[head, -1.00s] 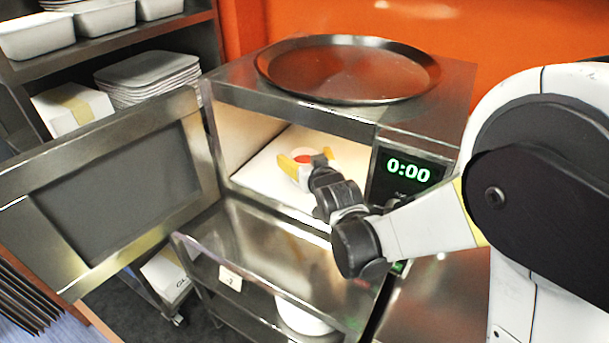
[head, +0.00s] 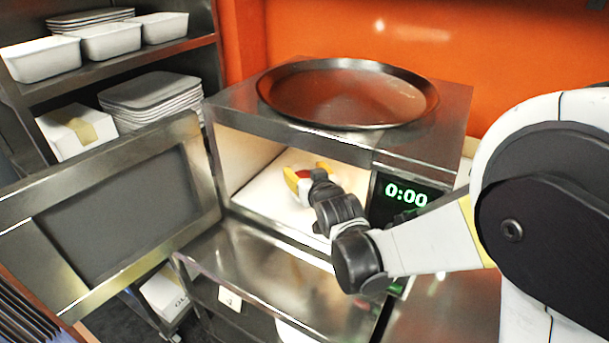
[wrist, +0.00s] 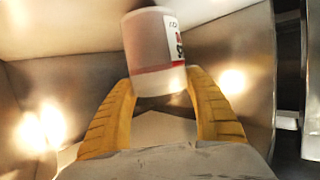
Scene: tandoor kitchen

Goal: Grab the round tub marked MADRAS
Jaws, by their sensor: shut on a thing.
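The round tub (wrist: 152,50) is pale pinkish-white with a white label carrying red and dark print. The label is turned partly away, so I cannot read MADRAS on it. In the head view only a small red patch of it (head: 304,174) shows between the fingers, inside the open microwave (head: 240,118). My gripper (wrist: 160,85) has its yellow fingers shut on the tub, one on each side. In the head view my gripper (head: 307,173) reaches in through the microwave's front, and my wrist hides part of the tub.
The microwave door (head: 115,210) stands wide open to the left. A round dark tray (head: 345,95) lies on top. The display panel (head: 405,193) is close to my arm on the right. A steel cart shelf (head: 270,275) is below the opening. Shelves with white containers (head: 110,42) are at left.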

